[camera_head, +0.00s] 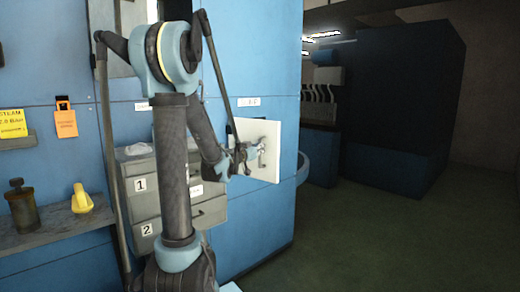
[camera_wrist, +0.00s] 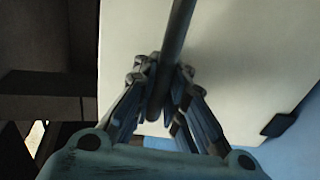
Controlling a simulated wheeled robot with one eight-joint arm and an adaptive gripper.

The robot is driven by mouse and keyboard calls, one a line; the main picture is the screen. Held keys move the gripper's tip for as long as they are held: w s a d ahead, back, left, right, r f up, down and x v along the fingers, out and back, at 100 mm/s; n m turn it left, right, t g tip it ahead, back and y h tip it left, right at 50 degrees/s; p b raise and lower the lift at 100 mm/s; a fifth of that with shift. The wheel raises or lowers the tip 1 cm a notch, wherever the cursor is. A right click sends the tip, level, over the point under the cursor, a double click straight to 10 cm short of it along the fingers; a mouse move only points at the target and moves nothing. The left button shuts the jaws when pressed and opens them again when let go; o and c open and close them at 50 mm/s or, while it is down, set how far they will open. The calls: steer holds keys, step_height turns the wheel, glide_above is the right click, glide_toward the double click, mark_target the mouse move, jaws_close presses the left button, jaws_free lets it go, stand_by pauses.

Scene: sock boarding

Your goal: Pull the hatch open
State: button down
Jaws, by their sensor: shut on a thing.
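The hatch (camera_head: 268,132) is a small off-white square panel on the blue machine front. It appears to stand out at an angle from the blue front, though its exact opening angle is hard to tell. In the wrist view the pale panel (camera_wrist: 240,65) fills much of the picture.
Grey drawers (camera_head: 146,184) marked 1 and 2 stand left of the hatch, behind my arm. A shelf (camera_head: 55,232) at the left holds a dark canister (camera_head: 23,208) and a yellow object (camera_head: 81,200). Green floor (camera_head: 390,240) is open at the right, before a dark cabinet (camera_head: 400,105).

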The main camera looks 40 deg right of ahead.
steer(key=shift+a, duration=0.95)
steer(key=c, duration=1.6)
jaws_free()
steer(key=v, duration=1.2)
steer(key=shift+w, duration=0.1)
